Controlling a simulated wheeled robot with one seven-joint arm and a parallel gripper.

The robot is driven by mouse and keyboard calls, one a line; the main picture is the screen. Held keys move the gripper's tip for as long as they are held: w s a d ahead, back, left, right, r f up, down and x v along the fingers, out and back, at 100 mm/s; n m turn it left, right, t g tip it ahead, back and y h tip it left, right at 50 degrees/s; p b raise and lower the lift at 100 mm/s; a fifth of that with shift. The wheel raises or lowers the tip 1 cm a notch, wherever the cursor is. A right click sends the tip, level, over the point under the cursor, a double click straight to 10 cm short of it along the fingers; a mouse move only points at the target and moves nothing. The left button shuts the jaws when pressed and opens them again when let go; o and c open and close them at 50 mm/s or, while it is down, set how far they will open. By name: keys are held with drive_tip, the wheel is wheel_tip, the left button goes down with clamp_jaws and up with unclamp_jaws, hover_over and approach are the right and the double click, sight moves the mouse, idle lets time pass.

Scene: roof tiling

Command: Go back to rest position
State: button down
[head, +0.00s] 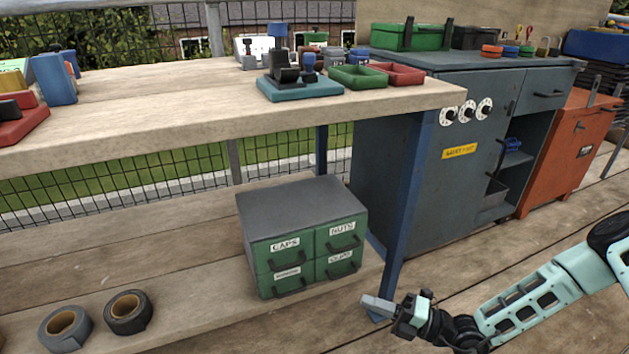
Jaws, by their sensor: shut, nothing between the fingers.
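My gripper (376,306) is at the lower right, at the end of my teal arm. Its fingers are shut with nothing between them and point left. It is in front of the foot of the bench's blue leg (405,220), and I cannot tell whether it touches the leg. The green drawer cabinet (303,235) stands just left of it on the lower shelf, with drawers labelled CAPS and NUTS.
The wooden bench top (180,115) overhangs the shelf and carries a teal tray (300,92) and bins. Two tape rolls (128,312) lie on the lower shelf. A grey cabinet (420,180) and an orange cabinet (565,150) stand behind. Plank floor right of the leg is open.

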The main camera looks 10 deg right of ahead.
drive_tip(key=s+a+r+m+g+h, duration=0.2)
drive_tip(key=s+r+m+g+h, duration=0.3)
drive_tip(key=s+r+m+h, duration=0.6)
drive_tip(key=s+a+r+m+g+h, duration=0.2)
drive_tip(key=s+r+m+g+h, duration=0.3)
drive_tip(key=s+r+m, duration=0.65)
wheel_tip(320, 180, up, 38)
drive_tip(key=w+m+t+p, duration=0.1)
drive_tip(key=w+m+p, duration=0.1)
drive_tip(key=p, duration=3.3)
drive_tip(key=shift+h+p, duration=0.3)
drive_tip(key=shift+r, duration=0.1)
